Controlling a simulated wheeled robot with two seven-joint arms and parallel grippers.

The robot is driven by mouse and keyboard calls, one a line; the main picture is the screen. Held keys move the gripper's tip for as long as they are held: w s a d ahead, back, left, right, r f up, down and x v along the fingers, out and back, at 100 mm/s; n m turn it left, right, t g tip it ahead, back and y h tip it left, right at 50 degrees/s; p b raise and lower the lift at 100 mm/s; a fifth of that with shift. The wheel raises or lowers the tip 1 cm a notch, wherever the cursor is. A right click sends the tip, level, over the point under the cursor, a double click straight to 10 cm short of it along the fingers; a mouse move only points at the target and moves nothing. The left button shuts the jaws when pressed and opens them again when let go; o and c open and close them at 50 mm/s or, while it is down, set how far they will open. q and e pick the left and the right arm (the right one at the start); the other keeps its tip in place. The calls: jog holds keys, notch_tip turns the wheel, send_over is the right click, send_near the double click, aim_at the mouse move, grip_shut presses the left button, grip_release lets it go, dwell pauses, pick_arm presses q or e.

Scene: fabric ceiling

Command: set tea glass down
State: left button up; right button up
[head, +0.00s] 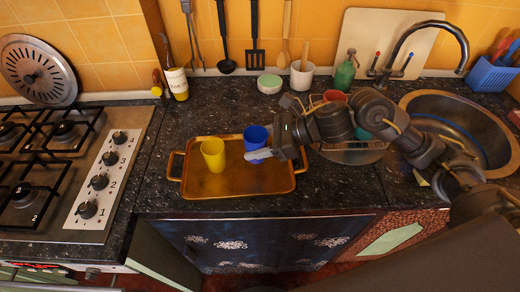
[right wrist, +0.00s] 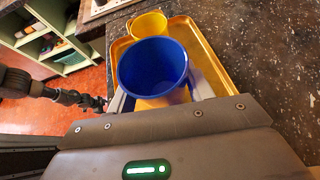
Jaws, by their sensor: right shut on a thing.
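The blue cup (head: 256,134), the likely tea glass, is upright over the right half of the golden tray (head: 209,190). My right gripper (head: 262,154) is shut on it from the right; in the right wrist view the blue cup (right wrist: 153,66) sits between the two fingers. I cannot tell whether its base touches the tray, as the gripper covers part of it. A yellow cup (head: 213,153) stands on the tray just left of it. A dark arm at the left of the right wrist view is probably my left one; its gripper is unclear.
The stove (head: 70,170) is left of the tray. The sink (head: 455,120) is at the right, behind my right arm. A green-topped bowl (head: 270,84), a white pot (head: 301,78) and a green bottle (head: 345,72) stand along the back wall. Bare counter lies behind the tray.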

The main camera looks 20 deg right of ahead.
jog(key=shift+w+d+f, duration=0.2)
jog(key=shift+d+f, duration=0.1)
jog(key=shift+f, duration=0.1)
jog(key=f+p, duration=0.1)
jog(key=f, duration=0.2)
jog(key=shift+w+d+p, duration=0.1)
jog(key=shift+d+p, duration=0.1)
jog(key=shift+p, duration=0.15)
jog(key=shift+f, duration=0.25)
jog(key=shift+f+b, duration=0.3)
jog(key=shift+b, duration=0.1)
jog(key=o, duration=1)
jog(key=shift+r, duration=0.1)
